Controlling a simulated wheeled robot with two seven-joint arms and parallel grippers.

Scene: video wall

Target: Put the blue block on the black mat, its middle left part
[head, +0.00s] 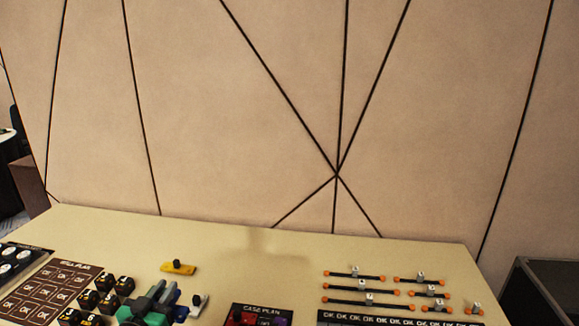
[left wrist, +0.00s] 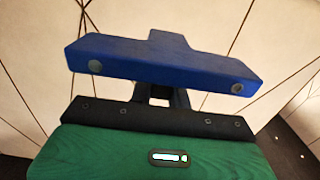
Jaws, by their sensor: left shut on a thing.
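My left gripper (head: 157,296), with a green body and dark grey parts, is low at the left in the head view, over the table. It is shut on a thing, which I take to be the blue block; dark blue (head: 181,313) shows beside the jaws. In the left wrist view a blue T-shaped bar (left wrist: 160,66) with two pale round dots lies beyond the green hand; I cannot tell whether it is the block or part of the gripper. The black mat marked CASE PLAN (head: 240,306) is to the right, cut off below. My right gripper is out of view.
A yellow block (head: 179,269) with a dark knob lies behind the gripper. Several dark numbered blocks (head: 105,283) stand beside a brown mat (head: 42,283). Another black mat marked OK (head: 370,319) and several orange-ended bars (head: 355,276) are at the right. The table's back middle is clear.

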